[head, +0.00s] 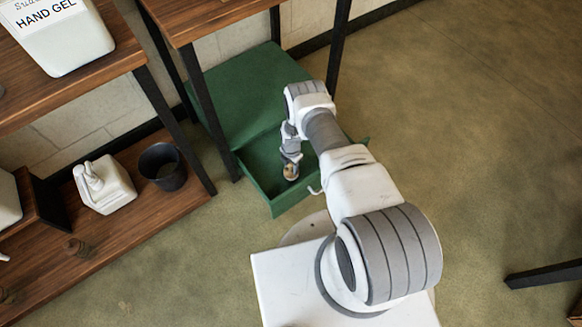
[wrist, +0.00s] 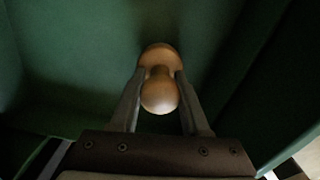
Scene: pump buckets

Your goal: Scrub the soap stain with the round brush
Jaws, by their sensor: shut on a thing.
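The round brush (wrist: 159,97) shows in the wrist view as a knobbed wooden handle between the two fingers of my gripper (wrist: 160,74). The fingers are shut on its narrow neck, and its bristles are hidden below. In the head view my gripper (head: 291,155) reaches down into the open drawer (head: 255,180) of a green cabinet, and the brush (head: 290,172) shows small at its tip. I cannot tell whether the brush touches the drawer floor. I cannot make out a soap stain for certain; dark marks (head: 80,247) lie on the low wooden shelf.
The green cabinet (head: 240,85) stands under a wooden table (head: 205,15). A hand gel jug (head: 65,45) stands above. The floor at right is mostly clear.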

